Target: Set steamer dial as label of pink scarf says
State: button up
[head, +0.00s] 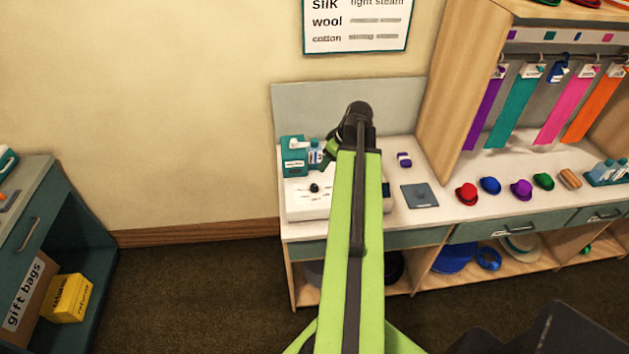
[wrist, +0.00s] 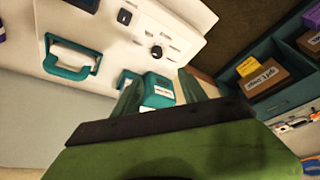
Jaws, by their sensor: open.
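The steamer (head: 306,205) is a white box on the left of the counter with a black dial (head: 314,188) on its panel. In the wrist view the black dial (wrist: 156,52) is upper centre, with printed marks around it too small to read. The pink scarf (head: 563,112) hangs on the rail at the right, second from the right. A white label (head: 590,71) is at its top; its print is too small to read. My gripper (head: 329,150) is over the counter's back left, partly hidden by my arm. In the wrist view my gripper (wrist: 160,90) is open, apart from the dial.
A wall chart (head: 355,22) reads silk, wool and cotton, with silk at light steam. A teal device (head: 293,158) and bottles stand behind the steamer. A grey plate (head: 419,196) and several small coloured hats lie to the right. Floor at left is clear.

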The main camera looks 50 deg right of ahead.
aim_at(314, 186)
jog(key=b+x, duration=1)
jog(key=x, duration=0.1)
jog(key=b+x, duration=0.5)
jog(key=shift+s+d+f+b, duration=0.15)
jog(key=shift+d+f+b, duration=0.2)
jog(key=shift+w+f+b, duration=0.25)
jog(key=shift+f+b, duration=0.1)
jog(key=shift+r, duration=0.1)
grip_shut()
